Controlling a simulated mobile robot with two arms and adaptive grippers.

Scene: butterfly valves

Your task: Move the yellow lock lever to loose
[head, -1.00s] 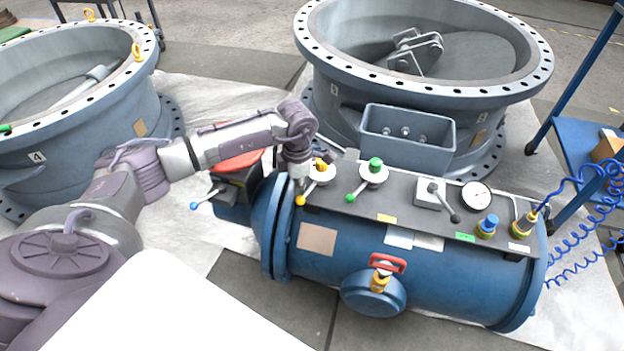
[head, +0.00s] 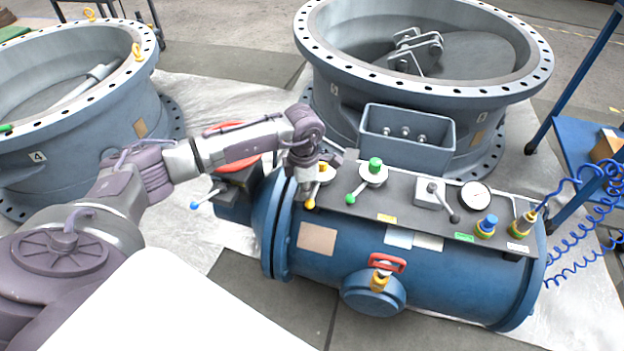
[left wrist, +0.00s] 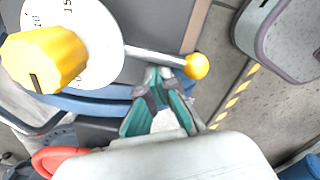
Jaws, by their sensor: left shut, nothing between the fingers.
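The yellow lock lever is a rod with a yellow ball end (head: 310,203) on a yellow hub over a white dial, at the left end of the dark panel. In the left wrist view its yellow hub (left wrist: 45,60) is at the left, and the rod runs right to the yellow ball (left wrist: 196,66). My left gripper (head: 304,184) is at the lever, its arm covering part of the dial. In the left wrist view its fingertips (left wrist: 158,76) are together and empty, beside the rod near the ball. Whether they touch it is unclear. My right gripper is not in view.
A green-knobbed lever (head: 375,165) stands just right of the yellow one. A grey lever (head: 433,190), gauge (head: 475,195) and blue knob (head: 487,224) are further right on the blue tank (head: 340,262). A grey open box (head: 407,150) stands behind the panel.

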